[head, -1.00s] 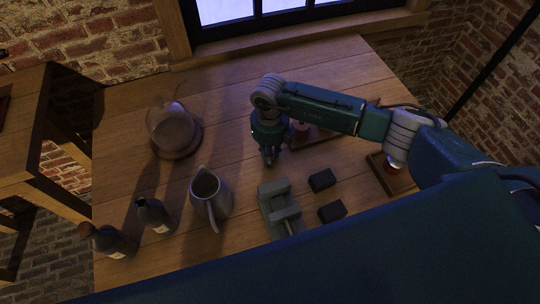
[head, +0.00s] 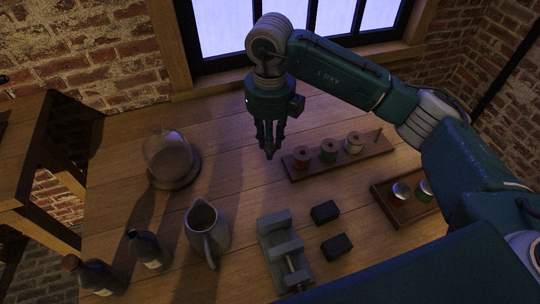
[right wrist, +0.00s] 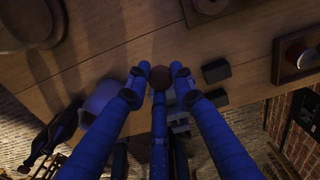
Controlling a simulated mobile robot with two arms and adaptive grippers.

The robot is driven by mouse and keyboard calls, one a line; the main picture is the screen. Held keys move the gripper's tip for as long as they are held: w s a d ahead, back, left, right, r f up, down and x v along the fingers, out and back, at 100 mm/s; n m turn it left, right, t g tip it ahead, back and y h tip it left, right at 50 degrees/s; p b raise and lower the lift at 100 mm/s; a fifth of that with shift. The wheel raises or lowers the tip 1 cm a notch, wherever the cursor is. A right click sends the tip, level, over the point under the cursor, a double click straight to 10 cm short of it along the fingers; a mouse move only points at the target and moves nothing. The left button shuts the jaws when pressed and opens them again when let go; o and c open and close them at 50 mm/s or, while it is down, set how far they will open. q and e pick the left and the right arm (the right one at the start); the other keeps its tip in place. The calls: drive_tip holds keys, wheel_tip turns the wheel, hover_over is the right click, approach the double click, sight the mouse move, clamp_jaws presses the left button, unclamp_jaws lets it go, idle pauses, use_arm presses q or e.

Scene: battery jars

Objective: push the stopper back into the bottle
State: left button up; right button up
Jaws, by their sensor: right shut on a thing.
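Two dark bottles stand at the front left of the table. The nearer bottle (head: 100,278) has a reddish-brown top, and the other bottle (head: 148,250) shows a bare dark neck. My right gripper (head: 268,152) is raised above the table, fingers pointing down, well to the right of and behind the bottles. In the right wrist view its fingers (right wrist: 159,78) are closed around a round brown stopper (right wrist: 160,77). The stopper can hardly be made out in the head view. The dark bottles show at the left of the right wrist view (right wrist: 48,138). My left gripper is not in view.
A grey jug (head: 207,235) stands right of the bottles, and a glass jar on a round base (head: 178,178) stands behind. A grey vise (head: 284,250), two black blocks (head: 325,212), a rack of spools (head: 312,168) and a wooden tray (head: 400,210) are on the right.

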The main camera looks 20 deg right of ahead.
drive_tip(key=shift+r, duration=0.25)
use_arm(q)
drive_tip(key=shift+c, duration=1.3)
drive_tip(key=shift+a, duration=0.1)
